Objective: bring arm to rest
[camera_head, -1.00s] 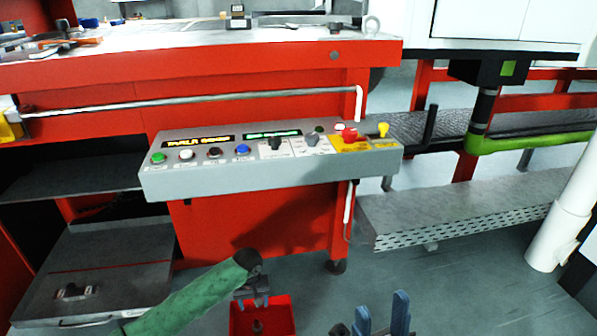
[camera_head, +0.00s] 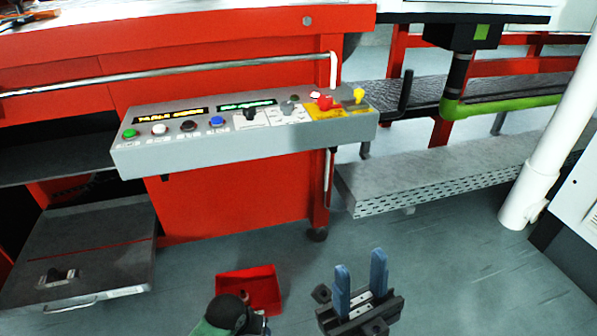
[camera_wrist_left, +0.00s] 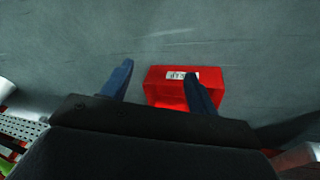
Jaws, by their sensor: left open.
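My left gripper (camera_wrist_left: 157,69) shows in the left wrist view with its two blue fingers apart and nothing between them. The red bin (camera_wrist_left: 172,83), with a white label, lies beyond its fingers. In the head view my left arm ends in a dark rounded joint at the bottom, beside the red bin (camera_head: 262,287); its fingers are hidden there. My right gripper (camera_head: 361,268) stands at the bottom centre-right with two upright blue fingers apart and no object between them.
A grey control panel (camera_head: 240,153) with coloured buttons and a red knob is fixed to the red machine (camera_head: 230,215). A grey perforated step (camera_head: 440,180) and a white pipe (camera_head: 540,165) stand to the right. Open floor (camera_head: 470,270) lies at lower right.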

